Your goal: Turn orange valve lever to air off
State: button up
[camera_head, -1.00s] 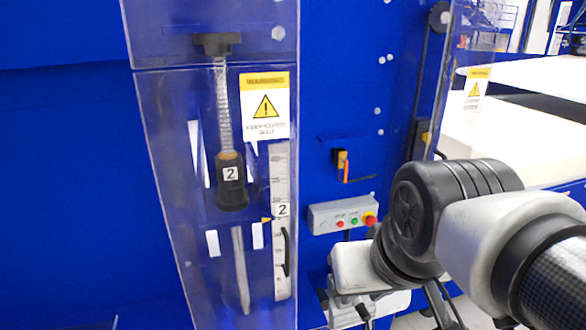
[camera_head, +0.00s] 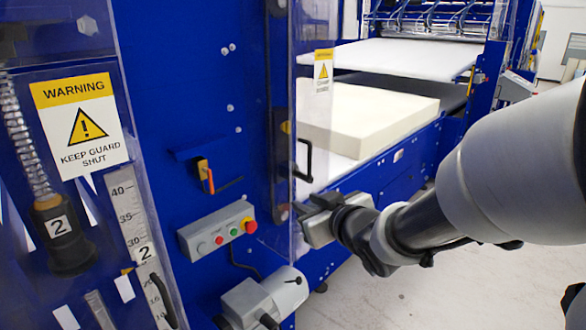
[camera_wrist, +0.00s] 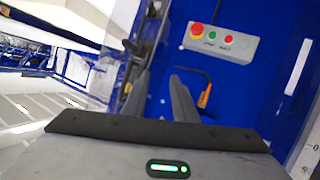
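The orange valve lever (camera_head: 207,177) hangs down from a small valve on the blue machine panel, above the control box. It also shows in the wrist view (camera_wrist: 204,97), to the right of the fingers. My gripper (camera_head: 300,207) is to the right of the lever and apart from it, near the clear guard. In the wrist view my gripper (camera_wrist: 160,80) has its two dark fingers spread with a gap between them and nothing held. Any air on or off marking at the valve is too small to read.
A grey control box (camera_head: 218,232) with red and green buttons sits below the valve. A clear guard with a black handle (camera_head: 304,160) stands beside my gripper. Another guard with a warning sign (camera_head: 80,125) is at left. A cream foam block (camera_head: 365,120) lies behind.

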jog(key=s+a+n+g+y, duration=0.1)
jog(key=s+a+n+y, duration=0.1)
jog(key=a+y, duration=0.65)
jog(key=p, duration=0.1)
send_near(211, 180)
jog(key=x, duration=0.8)
jog(key=shift+w+a+n+h, duration=0.15)
jog(key=shift+w+n+h, duration=0.1)
jog(key=shift+n+h, duration=0.1)
jog(key=shift+c, duration=0.5)
grip_shut()
